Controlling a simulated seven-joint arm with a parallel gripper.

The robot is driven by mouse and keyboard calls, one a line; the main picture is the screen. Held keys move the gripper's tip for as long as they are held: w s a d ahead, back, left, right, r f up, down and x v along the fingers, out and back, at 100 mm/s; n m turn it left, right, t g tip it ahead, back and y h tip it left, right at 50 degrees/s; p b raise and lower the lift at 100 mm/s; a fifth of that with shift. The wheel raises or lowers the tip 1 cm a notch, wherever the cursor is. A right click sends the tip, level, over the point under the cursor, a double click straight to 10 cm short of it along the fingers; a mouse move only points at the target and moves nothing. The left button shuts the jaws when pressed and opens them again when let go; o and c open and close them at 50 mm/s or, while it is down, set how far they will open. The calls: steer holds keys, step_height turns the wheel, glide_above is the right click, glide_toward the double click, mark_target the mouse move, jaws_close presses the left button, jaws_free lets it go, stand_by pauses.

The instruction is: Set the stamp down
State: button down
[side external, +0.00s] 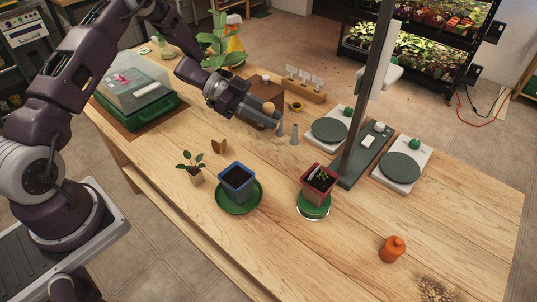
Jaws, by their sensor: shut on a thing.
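My gripper (271,117) reaches in from the left over the back middle of the table, its fingers pointing right and slightly down. It is shut on the stamp (269,108), whose round wooden knob shows at the fingertips. The stamp's lower part is hidden or too small to make out, and I cannot tell whether it touches the table. A small grey cone-like piece (294,134) stands just right of the fingertips.
A blue pot (237,180) on a green saucer and a red pot (319,182) stand in front. A dark post (368,90) rises at right beside two scales (403,167). A lidded green tray (140,112) is left. An orange jar (392,249) stands front right, with bare wood around it.

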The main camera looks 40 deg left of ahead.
mark_target(268, 155)
step_height(268, 155, down, 11)
steer(key=shift+r, duration=0.1)
stand_by(0.3)
steer(key=c, duration=1.2)
jaws_free()
steer(key=shift+r, duration=0.1)
steer(key=v, duration=1.2)
